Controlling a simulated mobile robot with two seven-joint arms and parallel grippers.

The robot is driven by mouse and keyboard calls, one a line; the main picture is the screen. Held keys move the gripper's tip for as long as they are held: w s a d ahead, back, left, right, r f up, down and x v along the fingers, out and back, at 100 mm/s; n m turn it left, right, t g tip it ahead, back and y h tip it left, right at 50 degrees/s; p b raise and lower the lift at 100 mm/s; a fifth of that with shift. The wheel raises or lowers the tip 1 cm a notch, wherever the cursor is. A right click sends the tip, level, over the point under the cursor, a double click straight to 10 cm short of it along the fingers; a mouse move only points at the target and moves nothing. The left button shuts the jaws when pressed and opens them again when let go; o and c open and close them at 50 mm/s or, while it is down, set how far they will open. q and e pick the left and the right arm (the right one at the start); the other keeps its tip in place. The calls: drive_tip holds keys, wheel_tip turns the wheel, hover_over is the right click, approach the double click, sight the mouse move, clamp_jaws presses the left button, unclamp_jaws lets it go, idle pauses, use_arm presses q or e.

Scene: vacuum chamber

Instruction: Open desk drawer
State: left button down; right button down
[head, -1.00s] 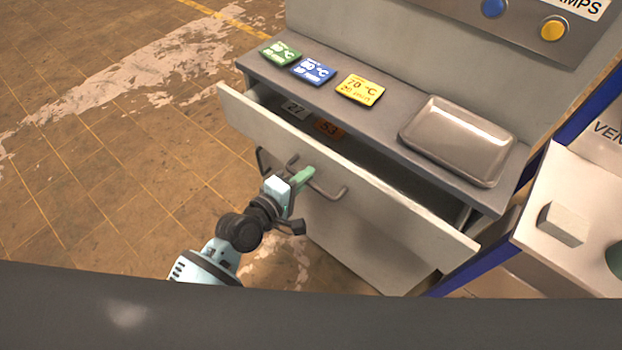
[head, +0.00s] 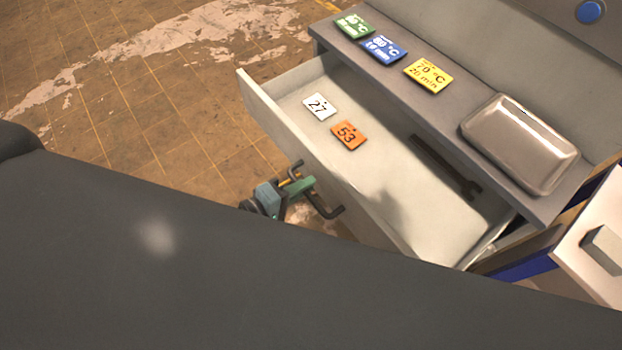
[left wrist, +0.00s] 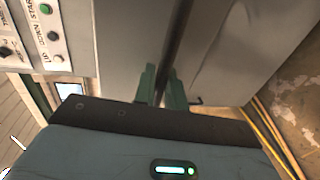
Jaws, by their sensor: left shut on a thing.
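The desk drawer (head: 285,128) is pulled well out from under the grey desk top (head: 440,118). Its pale inside shows in the head view. Its dark handle (head: 327,205) is on the front panel. My left gripper (head: 303,187) is shut on this handle at the drawer's outer face. In the left wrist view the green fingers (left wrist: 161,88) close on both sides of the dark handle bar (left wrist: 176,48). My right gripper is not in view.
In the drawer lie a white card marked 27 (head: 320,106), an orange card marked 53 (head: 348,135) and a dark wrench (head: 446,166). On the desk top are green (head: 354,25), blue (head: 383,50) and yellow (head: 428,73) cards and a metal tray (head: 522,142).

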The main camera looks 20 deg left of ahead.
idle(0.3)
use_arm(q)
drive_tip(key=c, duration=1.5)
unclamp_jaws()
drive_tip(key=shift+c, duration=0.2)
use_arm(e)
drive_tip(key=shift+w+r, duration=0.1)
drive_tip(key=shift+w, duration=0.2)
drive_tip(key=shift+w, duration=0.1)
use_arm(q)
drive_tip(key=v, duration=0.8)
drive_tip(key=shift+b, duration=0.45)
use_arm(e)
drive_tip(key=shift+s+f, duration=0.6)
